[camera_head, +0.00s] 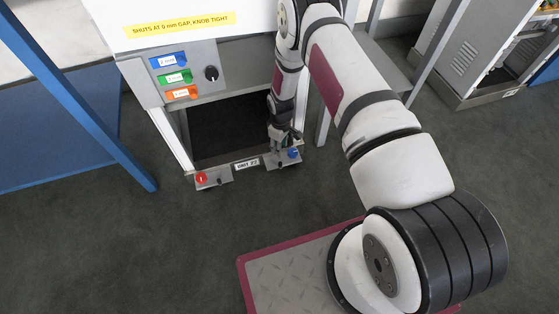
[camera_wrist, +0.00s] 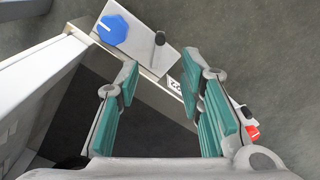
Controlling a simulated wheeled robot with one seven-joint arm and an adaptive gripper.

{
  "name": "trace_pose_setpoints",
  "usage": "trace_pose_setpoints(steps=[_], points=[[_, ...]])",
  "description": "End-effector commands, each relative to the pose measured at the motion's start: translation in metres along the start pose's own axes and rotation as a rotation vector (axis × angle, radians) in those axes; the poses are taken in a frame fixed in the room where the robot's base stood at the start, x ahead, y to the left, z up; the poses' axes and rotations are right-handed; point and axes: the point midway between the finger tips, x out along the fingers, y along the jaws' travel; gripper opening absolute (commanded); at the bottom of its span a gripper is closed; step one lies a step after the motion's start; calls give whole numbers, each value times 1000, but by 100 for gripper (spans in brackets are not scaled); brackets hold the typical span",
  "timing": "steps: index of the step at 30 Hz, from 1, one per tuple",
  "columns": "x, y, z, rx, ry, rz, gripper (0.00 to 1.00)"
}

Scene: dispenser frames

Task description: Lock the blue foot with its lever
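The blue foot is a grey plate (camera_wrist: 140,48) at the frame's lower right corner, with a blue knob (camera_wrist: 113,29) bearing a white line. A short black lever (camera_wrist: 160,38) stands on the plate beside the knob. In the head view the blue knob (camera_head: 293,154) shows just right of my gripper (camera_head: 281,142). In the wrist view my gripper (camera_wrist: 160,82) is open and empty, its teal-padded fingers apart. The foot lies beyond the fingertips, and I see no contact. Whether the lever is locked I cannot tell.
A second foot with a red knob (camera_head: 201,178) is at the lower left corner. A panel (camera_head: 187,76) above carries blue, green and orange tags and a black knob (camera_head: 212,73). A yellow sign (camera_head: 180,25) is on top. The floor in front is clear.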

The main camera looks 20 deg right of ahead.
Motion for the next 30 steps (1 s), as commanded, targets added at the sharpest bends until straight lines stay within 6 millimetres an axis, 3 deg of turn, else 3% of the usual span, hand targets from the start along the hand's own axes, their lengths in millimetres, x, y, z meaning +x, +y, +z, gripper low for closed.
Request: trace_pose_setpoints(steps=[6,15,21,30], points=[[48,-1,1,1,-2,-1,35],[99,-1,1,0,-2,-1,35],[115,-1,1,0,-2,-1,35],[117,0,0,0,-1,0,35]])
